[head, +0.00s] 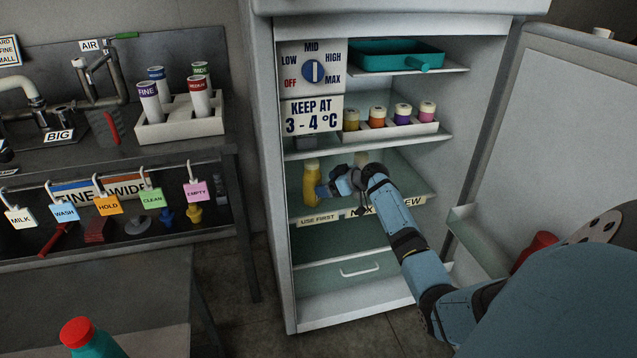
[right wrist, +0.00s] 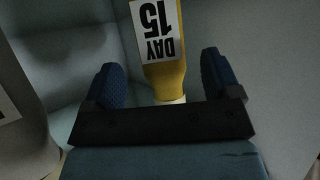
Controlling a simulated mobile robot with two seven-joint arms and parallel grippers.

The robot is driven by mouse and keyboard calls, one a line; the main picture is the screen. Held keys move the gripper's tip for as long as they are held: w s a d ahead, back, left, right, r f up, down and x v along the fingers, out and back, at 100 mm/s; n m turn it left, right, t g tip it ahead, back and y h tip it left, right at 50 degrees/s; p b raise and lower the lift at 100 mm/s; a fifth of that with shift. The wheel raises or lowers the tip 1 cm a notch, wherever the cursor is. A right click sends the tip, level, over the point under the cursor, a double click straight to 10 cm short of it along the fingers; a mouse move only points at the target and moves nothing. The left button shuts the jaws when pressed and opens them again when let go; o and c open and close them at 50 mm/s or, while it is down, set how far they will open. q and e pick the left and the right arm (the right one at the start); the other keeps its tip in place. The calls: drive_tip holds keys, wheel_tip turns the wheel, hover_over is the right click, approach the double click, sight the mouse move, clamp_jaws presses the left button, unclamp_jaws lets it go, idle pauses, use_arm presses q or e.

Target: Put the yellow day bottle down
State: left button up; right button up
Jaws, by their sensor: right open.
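The yellow day bottle (head: 310,187) stands upright on the middle fridge shelf (head: 384,161), at its left side, behind the USE FIRST label. My right gripper (head: 327,190) is just right of the bottle at shelf height. In the right wrist view the bottle (right wrist: 167,80) shows upside down with a white DAY 15 label, ahead of and between the open blue fingers of the gripper (right wrist: 165,82). Whether a finger touches it I cannot tell. My left gripper is not in view.
The fridge door (head: 560,130) stands open on the right. Above are a row of small capped bottles (head: 376,116) and a teal tray (head: 398,56). A teal bottle with a red cap (head: 77,334) stands at lower left.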

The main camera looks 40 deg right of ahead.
drive_tip(key=p+v, duration=0.2)
drive_tip(key=v, duration=0.5)
drive_tip(key=s+a+t, duration=0.1)
drive_tip(key=s+a, duration=0.2)
drive_tip(key=a, duration=0.9)
drive_tip(key=s+a+n, duration=0.1)
drive_tip(key=s+a, duration=0.2)
drive_tip(key=a, duration=0.8)
drive_tip(key=s+a+t, duration=0.1)
drive_tip(key=s+a, duration=0.2)
drive_tip(key=a, duration=0.9)
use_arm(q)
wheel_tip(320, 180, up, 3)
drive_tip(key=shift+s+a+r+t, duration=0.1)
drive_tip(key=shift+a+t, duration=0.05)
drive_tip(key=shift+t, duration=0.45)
use_arm(e)
drive_tip(key=s+a+r+m+t+y, duration=0.1)
drive_tip(key=s+a+r+t+y, duration=0.2)
drive_tip(key=s+a+r, duration=1.2)
drive_tip(key=a+y, duration=0.1)
drive_tip(key=y, duration=0.2)
drive_tip(key=shift+s+a+r+t, duration=0.2)
drive_tip(key=shift+a+r+t, duration=0.2)
